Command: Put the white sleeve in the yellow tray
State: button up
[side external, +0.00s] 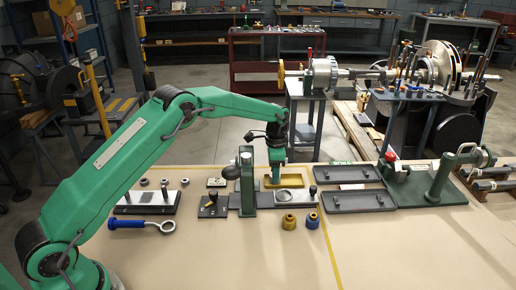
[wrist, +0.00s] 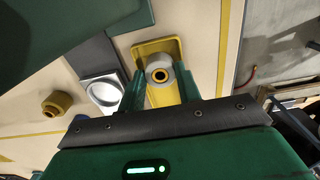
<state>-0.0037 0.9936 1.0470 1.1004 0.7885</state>
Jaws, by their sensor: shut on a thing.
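My gripper (wrist: 160,84) is shut on the white sleeve (wrist: 151,68), a pale ring held between the two green fingers in the wrist view. A yellow ring with a dark centre shows inside the sleeve. The yellow tray (wrist: 143,48) lies below and behind the sleeve, and the sleeve overlaps it in this view. In the side view my gripper (side external: 277,178) points down at the yellow tray (side external: 297,181), over its left part. The sleeve is hard to make out there, and I cannot tell whether it touches the tray floor.
A green upright fixture (side external: 248,185) stands just left of my gripper. Dark trays (side external: 357,201) lie right.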

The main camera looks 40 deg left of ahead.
jog(key=o, duration=1.1)
jog(key=shift+r, duration=0.1)
notch_tip(320, 180, up, 12)
jog(key=shift+r, duration=0.1)
dwell(0.3)
